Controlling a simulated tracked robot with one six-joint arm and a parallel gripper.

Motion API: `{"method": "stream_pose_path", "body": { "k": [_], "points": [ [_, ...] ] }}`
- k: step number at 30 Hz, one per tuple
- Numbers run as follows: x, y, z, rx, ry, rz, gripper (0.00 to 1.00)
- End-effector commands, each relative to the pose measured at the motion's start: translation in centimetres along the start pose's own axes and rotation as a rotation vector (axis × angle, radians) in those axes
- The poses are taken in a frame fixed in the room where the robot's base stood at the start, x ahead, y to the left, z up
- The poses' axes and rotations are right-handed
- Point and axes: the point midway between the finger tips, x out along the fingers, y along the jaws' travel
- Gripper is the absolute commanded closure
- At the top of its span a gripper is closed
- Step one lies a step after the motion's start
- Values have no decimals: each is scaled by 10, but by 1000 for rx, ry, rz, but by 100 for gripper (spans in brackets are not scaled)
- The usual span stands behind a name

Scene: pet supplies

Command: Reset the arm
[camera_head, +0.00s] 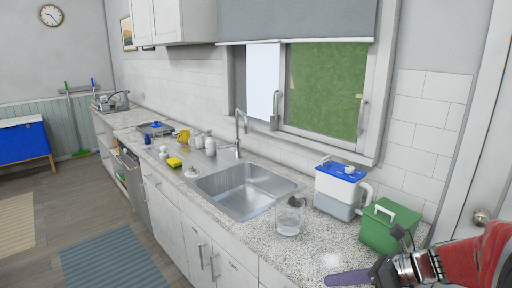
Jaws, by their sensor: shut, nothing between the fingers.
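My arm (475,262), red with a metal wrist, reaches in from the lower right corner. My gripper (384,271) is at the bottom edge, low over or beside the right end of the speckled counter (290,250). It is shut and holds nothing. Its fingers are small, dark and partly cut off by the frame. A purple elongated object (347,278) shows just left of the fingers; I cannot tell whether they touch it.
A green box (388,228) with a white handle stands just behind my gripper. A white and blue container (338,190) and a clear glass jar (289,218) stand left of it. The sink (245,190) is further left. A door (480,180) is at right.

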Motion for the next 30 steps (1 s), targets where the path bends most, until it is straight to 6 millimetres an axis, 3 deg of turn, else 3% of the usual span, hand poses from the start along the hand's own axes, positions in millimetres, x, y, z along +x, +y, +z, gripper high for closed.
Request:
{"method": "stream_pose_path", "body": {
  "k": [3, 12, 21, 30],
  "points": [
    [6, 29, -3, -206, 100, 5, 100],
    [7, 84, -22, -728, 336, 43, 100],
    [-4, 123, -40, -1263, 557, 109, 100],
    [-25, 147, -52, -1796, 776, 202, 100]
  ]
}}
